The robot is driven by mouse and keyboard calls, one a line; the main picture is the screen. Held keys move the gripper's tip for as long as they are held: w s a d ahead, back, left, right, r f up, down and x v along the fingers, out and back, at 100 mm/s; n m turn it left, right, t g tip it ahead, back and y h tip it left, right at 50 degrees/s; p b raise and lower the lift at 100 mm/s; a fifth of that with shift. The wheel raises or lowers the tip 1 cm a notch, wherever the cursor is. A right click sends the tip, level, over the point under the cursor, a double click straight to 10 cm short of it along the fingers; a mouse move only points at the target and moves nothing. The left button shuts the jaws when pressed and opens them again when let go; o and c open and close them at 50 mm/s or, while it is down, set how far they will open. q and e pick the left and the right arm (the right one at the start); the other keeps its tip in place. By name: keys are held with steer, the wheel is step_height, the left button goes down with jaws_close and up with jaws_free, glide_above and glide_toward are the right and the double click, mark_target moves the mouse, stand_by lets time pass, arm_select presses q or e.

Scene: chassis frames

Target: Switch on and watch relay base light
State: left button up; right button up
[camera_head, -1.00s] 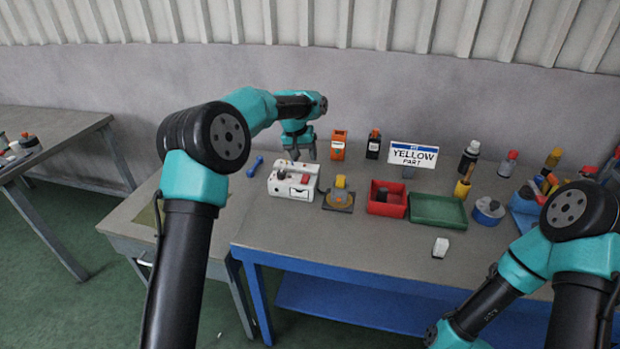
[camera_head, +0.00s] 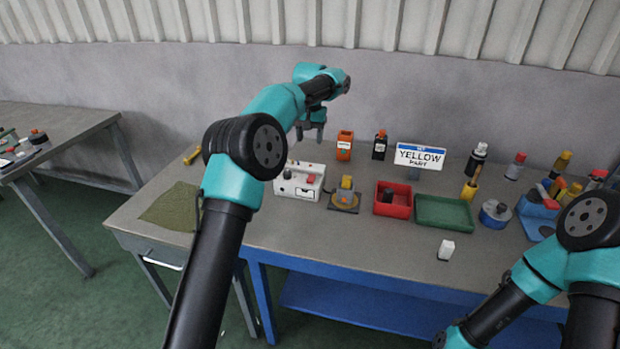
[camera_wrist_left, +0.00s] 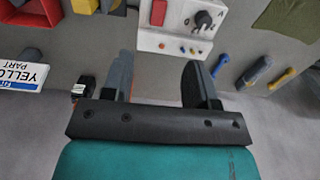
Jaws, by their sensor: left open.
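A white control box (camera_head: 297,188) stands on the workbench, with a red button and a dark knob. It shows upside down in the left wrist view (camera_wrist_left: 158,40), where a row of small coloured dots lies along its near edge. Right of it, a dark square base (camera_head: 344,205) carries a yellow-topped part (camera_head: 346,184). My left gripper (camera_head: 311,137) is open and empty, above and behind the box in the picture. In the left wrist view its fingers (camera_wrist_left: 158,82) are apart with the box beyond them. I cannot tell whether any light is lit.
A red bin (camera_head: 392,207) and a green tray (camera_head: 445,213) stand right of the base. A sign (camera_head: 420,156) reads "YELLOW PART". Orange (camera_head: 344,145) and black (camera_head: 380,146) items stand at the back. A white block (camera_head: 446,250) lies on the clear front area.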

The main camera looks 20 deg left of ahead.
mark_target(310, 180)
arm_select(q)
step_height(310, 180, down, 16)
steer(key=shift+f, duration=0.1)
stand_by(0.5)
steer(key=shift+c, duration=0.3)
steer(key=c, duration=0.9)
steer(key=shift+o, duration=0.2)
steer(key=shift+w+g, duration=0.2)
steer(key=shift+g, duration=0.6)
steer(key=o, duration=0.9)
